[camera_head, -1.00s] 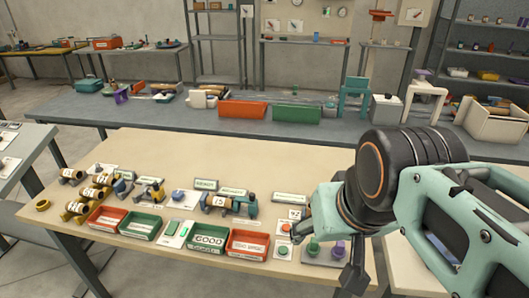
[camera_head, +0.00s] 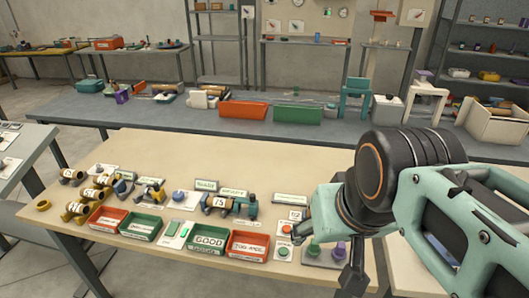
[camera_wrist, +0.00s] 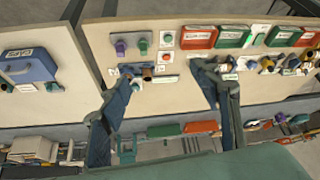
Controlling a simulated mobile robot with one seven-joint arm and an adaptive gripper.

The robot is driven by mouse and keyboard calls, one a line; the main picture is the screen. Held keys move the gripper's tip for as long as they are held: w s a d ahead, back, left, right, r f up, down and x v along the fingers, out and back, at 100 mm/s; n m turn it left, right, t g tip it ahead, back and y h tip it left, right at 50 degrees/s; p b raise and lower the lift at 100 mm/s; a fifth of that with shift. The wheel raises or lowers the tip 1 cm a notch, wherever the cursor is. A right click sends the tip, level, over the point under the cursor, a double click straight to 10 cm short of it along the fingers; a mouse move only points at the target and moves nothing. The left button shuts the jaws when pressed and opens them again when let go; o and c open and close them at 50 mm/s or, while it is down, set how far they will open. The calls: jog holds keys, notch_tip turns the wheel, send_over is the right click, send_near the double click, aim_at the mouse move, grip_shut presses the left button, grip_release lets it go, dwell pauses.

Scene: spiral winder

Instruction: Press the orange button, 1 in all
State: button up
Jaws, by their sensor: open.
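The orange button (camera_head: 287,229) sits on a small white plate near the right end of the beige table, below a small number card. It also shows in the wrist view (camera_wrist: 166,57), between and beyond the fingertips in the picture. A green button (camera_head: 283,251) is on a plate just in front of it. My gripper (camera_head: 325,262) is open and empty, above the table's right end. In the head view one finger reaches close to the orange button; I cannot tell the height gap. In the wrist view the fingers (camera_wrist: 162,72) are spread wide.
A green knob (camera_head: 314,246) and a purple knob (camera_head: 338,249) stand on a plate right of the button. A red tray (camera_head: 248,254) and a green GOOD tray (camera_head: 207,251) lie left. The table's back middle is clear.

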jog(key=shift+s+a, duration=0.1)
jog(key=shift+s, duration=0.05)
jog(key=c, duration=0.5)
grip_shut()
dwell(0.8)
